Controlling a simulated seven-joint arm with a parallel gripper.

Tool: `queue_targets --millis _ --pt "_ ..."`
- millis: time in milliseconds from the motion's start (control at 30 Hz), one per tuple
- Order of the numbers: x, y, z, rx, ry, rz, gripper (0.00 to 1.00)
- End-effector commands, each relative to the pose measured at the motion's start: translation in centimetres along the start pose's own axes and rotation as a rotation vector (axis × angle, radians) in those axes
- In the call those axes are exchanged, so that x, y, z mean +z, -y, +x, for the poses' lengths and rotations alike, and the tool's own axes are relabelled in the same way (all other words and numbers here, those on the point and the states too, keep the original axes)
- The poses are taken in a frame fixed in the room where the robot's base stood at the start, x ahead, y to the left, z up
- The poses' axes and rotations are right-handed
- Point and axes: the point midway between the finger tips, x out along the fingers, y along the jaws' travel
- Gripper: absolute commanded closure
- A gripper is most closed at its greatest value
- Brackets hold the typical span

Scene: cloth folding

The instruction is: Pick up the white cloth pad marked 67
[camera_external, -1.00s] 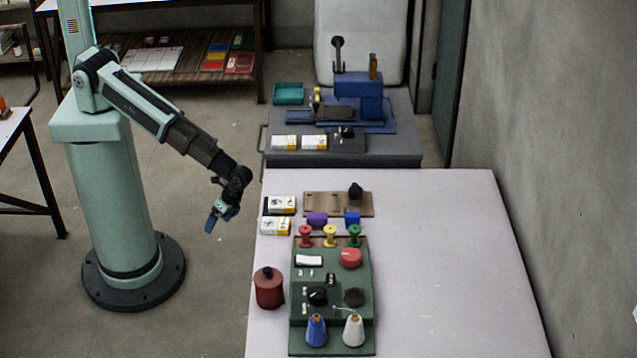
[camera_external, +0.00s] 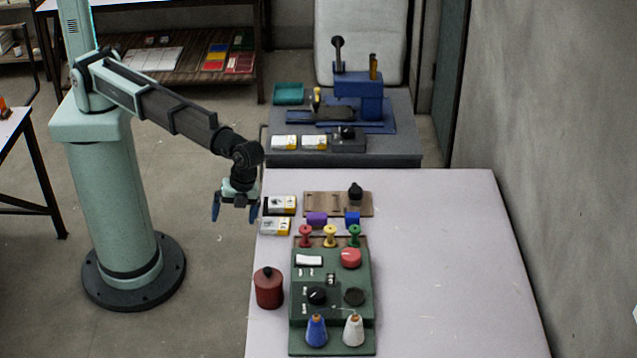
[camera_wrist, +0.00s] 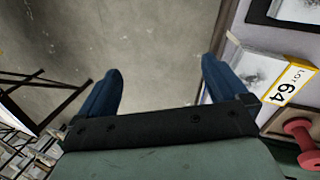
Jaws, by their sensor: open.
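My gripper (camera_external: 235,212) is open and empty, left of the near table's edge and beside the white pads. In the wrist view its blue fingers (camera_wrist: 161,66) are wide apart over bare floor. Two white pads with yellow-edged labels lie at the table's left edge: a rear one (camera_external: 279,204) on a dark base and a front one (camera_external: 276,226). In the wrist view, a pad right of my fingers reads "Lot 64" (camera_wrist: 262,72). Another pad (camera_wrist: 300,10) is cut off at the top right, its label out of sight. I cannot read 67 on any pad.
Two more labelled pads (camera_external: 284,142) (camera_external: 314,142) lie on the rear grey bench, beside a blue machine (camera_external: 358,95). A green board (camera_external: 332,275) with spools, knobs and thread cones stands near the pads. A red canister (camera_external: 268,288) is left of it. The table's right half is clear.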

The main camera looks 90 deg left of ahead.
Motion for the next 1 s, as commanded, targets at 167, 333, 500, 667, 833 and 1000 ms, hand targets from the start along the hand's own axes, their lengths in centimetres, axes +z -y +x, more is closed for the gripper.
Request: queue_targets --millis 167,333,500,667,833,1000 --pt "0.7 4.8 -7.6 -0.138 0.031 0.104 0.00" --pt "2.8 8.4 -12.6 -0.238 0.076 0.166 0.00" --pt "3.9 9.9 -14.4 -0.278 0.101 0.191 0.00" --pt "4.2 10.5 -12.7 -0.281 0.105 0.193 0.00" --pt "4.5 11.3 -9.8 -0.280 0.104 0.193 0.00" --pt "4.7 12.0 -7.6 -0.280 0.103 0.192 0.00"
